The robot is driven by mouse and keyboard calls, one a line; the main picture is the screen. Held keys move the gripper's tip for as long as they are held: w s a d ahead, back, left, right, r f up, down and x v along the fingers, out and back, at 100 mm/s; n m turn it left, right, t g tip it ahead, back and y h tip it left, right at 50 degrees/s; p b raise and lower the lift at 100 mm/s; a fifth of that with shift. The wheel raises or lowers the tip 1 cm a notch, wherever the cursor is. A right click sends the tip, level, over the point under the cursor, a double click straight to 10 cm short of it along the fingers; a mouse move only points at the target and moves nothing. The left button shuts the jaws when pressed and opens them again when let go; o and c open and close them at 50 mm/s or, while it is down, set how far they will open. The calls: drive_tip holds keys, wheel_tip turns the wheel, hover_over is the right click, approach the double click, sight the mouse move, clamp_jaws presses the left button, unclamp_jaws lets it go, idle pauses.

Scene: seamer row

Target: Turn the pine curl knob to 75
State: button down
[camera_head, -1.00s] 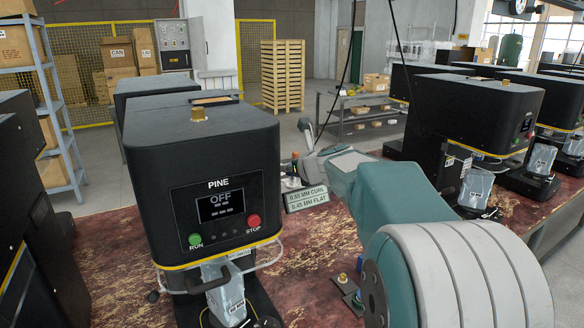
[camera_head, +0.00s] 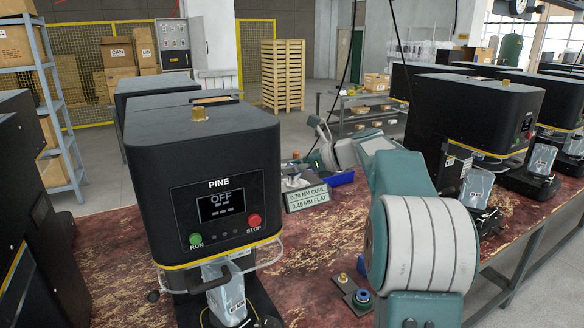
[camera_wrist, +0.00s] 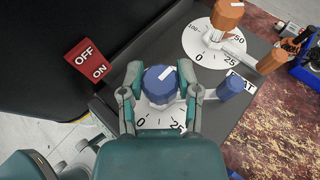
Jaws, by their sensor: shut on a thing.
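In the wrist view my gripper (camera_wrist: 162,92) is shut on a round blue knob (camera_wrist: 158,80), one finger on each side. A short white mark on its top points up and to the right. Its white dial (camera_wrist: 158,122) shows 0 and 25; the rest is covered, and so is any name for it. A blue side handle (camera_wrist: 229,88) sticks out to the right. In the head view the PINE machine (camera_head: 200,150) reads OFF. The sign (camera_head: 307,199) beside it reads 0.70 MM CURL and 0.45 MM FLAT.
An orange knob (camera_wrist: 226,14) with its own dial stands up and right of the blue one, a FLAT label (camera_wrist: 241,83) between them. A red OFF/ON switch (camera_wrist: 88,60) sits left. A blue bin (camera_head: 341,178) lies on the worn red bench (camera_head: 110,245).

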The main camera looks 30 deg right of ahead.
drive_tip(key=n+g+y, duration=0.2)
drive_tip(key=n+g, duration=0.2)
drive_tip(key=shift+f+n+g+y, duration=0.1)
drive_tip(key=shift+n+g+y, duration=0.2)
drive_tip(key=shift+y, duration=0.1)
idle(0.4)
drive_tip(key=shift+c, duration=1.5)
unclamp_jaws()
drive_tip(key=shift+w, duration=0.1)
drive_tip(key=shift+d, duration=0.1)
drive_tip(key=shift+v, duration=3.8)
drive_tip(key=shift+w+f, duration=0.1)
